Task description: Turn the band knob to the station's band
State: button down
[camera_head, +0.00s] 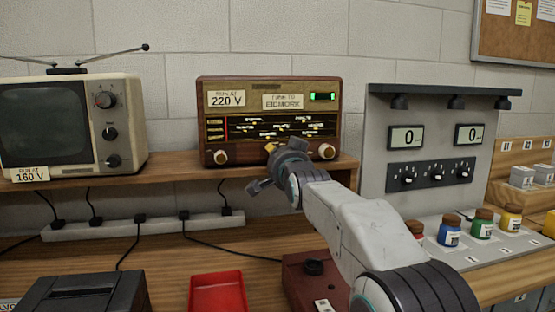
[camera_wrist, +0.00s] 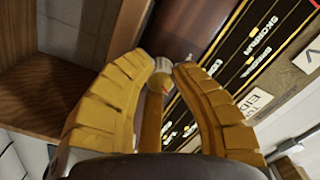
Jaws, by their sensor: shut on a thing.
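The wooden radio (camera_head: 333,122) stands on the shelf, with a dark dial (camera_head: 270,127) of yellow station names. A card (camera_head: 283,101) on it seems to read "TUNE TO EIDMORK". A small knob (camera_wrist: 159,82) at the radio's lower middle sits between my gripper's yellow fingers; I take it for the band knob. My gripper (camera_head: 272,150) is shut on it, and my wrist hides most of it in the head view. It also shows in the wrist view (camera_wrist: 163,68). The knob's pointer setting cannot be read.
Two more knobs flank my gripper, left (camera_head: 220,157) and right (camera_head: 327,152). A green indicator (camera_head: 322,97) is lit. An old television (camera_head: 70,125) stands left. A grey meter panel (camera_head: 430,145) and paint jars (camera_head: 482,223) stand right. A red tray (camera_head: 218,290) lies below.

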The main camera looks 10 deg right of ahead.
jog(key=shift+m, duration=1)
jog(key=c, duration=1)
grip_release()
jog(key=shift+s, duration=5.95)
